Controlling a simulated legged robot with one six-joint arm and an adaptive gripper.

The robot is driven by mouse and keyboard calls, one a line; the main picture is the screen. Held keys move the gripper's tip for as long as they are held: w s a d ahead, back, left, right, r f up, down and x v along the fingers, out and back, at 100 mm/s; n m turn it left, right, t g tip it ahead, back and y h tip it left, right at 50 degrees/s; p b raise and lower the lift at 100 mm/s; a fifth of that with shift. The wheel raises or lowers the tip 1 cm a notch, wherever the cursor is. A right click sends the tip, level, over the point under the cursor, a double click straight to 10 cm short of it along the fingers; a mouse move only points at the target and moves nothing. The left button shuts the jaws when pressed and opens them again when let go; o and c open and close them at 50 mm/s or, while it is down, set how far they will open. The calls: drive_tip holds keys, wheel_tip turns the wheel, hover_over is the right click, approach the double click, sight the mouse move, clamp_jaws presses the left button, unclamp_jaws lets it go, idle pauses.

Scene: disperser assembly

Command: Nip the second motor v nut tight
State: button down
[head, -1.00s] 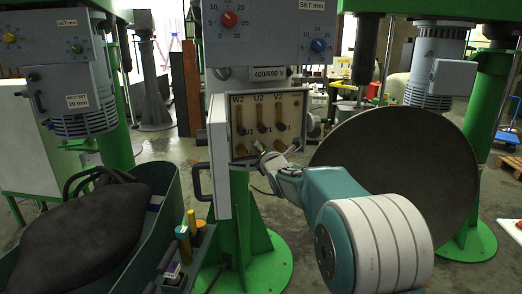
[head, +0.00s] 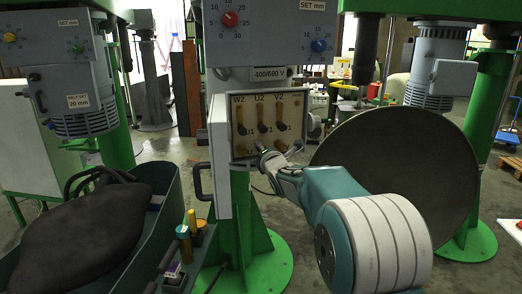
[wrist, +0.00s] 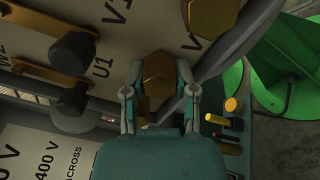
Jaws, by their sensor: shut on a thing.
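The motor terminal box (head: 258,122) is open at the middle of the head view, with U2 and V2 labels along its top row. In the wrist view, a brass hexagonal nut (wrist: 157,72) sits between my gripper's (wrist: 160,97) two fingers, which are closed on its sides. A second brass hexagonal nut (wrist: 210,14) shows at the top, clear of the fingers. Dark round terminal posts (wrist: 72,50) and brass bars (wrist: 48,73) lie to the left near the U1 label. In the head view my gripper (head: 268,155) is at the box's lower row, where the nut is too small to make out.
A large round grey disc (head: 400,150) stands right of the box.

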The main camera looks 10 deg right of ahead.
drive_tip(key=m, duration=0.6)
drive_tip(key=shift+f, duration=0.15)
drive_tip(key=m, duration=0.5)
drive_tip(key=shift+f, duration=0.1)
drive_tip(key=m, duration=0.5)
drive_tip(key=shift+f+m, duration=0.1)
drive_tip(key=shift+m, duration=0.3)
drive_tip(key=m, duration=0.6)
drive_tip(key=shift+d, duration=0.1)
drive_tip(key=shift+c, duration=2.2)
unclamp_jaws()
drive_tip(key=shift+o, duration=0.2)
drive_tip(key=shift+r, duration=0.25)
